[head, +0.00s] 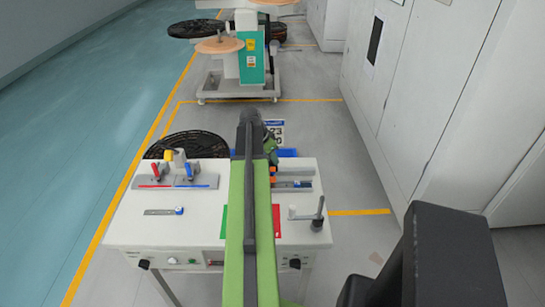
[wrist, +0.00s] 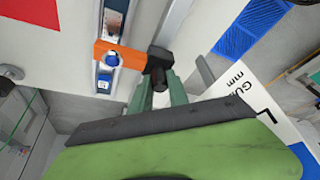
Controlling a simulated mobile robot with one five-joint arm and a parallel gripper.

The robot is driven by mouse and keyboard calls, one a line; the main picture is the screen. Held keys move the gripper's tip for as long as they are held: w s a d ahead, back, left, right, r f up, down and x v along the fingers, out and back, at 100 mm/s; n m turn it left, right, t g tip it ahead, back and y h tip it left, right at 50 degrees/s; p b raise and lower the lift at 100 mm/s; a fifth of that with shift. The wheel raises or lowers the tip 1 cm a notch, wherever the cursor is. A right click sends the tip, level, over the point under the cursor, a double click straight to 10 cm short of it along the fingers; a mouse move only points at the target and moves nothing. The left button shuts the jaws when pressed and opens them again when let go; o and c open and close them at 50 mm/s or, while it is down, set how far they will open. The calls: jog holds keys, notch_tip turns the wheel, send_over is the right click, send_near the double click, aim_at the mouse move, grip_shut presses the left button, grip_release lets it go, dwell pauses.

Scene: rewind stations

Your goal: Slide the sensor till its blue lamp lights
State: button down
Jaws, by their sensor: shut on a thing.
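The sensor (wrist: 122,53) has an orange head and a black body. In the wrist view, its orange head reaches left across a narrow strip channel (wrist: 105,68). A round blue spot shows at the orange head's edge; I cannot tell for sure whether this is its lamp lit. My gripper (wrist: 157,82) has green fingers and is shut on the sensor's black knob. A metal rail (wrist: 179,17) runs up from the black body. In the head view, my arm hides most of the gripper, and a bit of the orange sensor (head: 273,173) shows right of it.
A white bench (head: 128,222) carries levers (head: 180,158) on its left and a grey post (head: 318,214) at its right front. A blue ribbed pad (wrist: 250,27) and a printed white card (wrist: 262,98) lie right of the gripper in the wrist view. White cabinets (head: 430,100) stand right.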

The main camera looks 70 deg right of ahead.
jog(key=shift+w+d, duration=0.1)
jog(key=shift+d, duration=0.05)
dwell(0.6)
jog(key=shift+w, duration=0.3)
jog(key=c, duration=1.3)
grip_release()
jog(key=shift+o, duration=0.2)
jog(key=shift+a, duration=0.2)
jog(key=shift+r, duration=0.1)
jog(key=p+v, duration=1.6)
jog(key=v, duration=0.1)
jog(key=shift+a, duration=0.2)
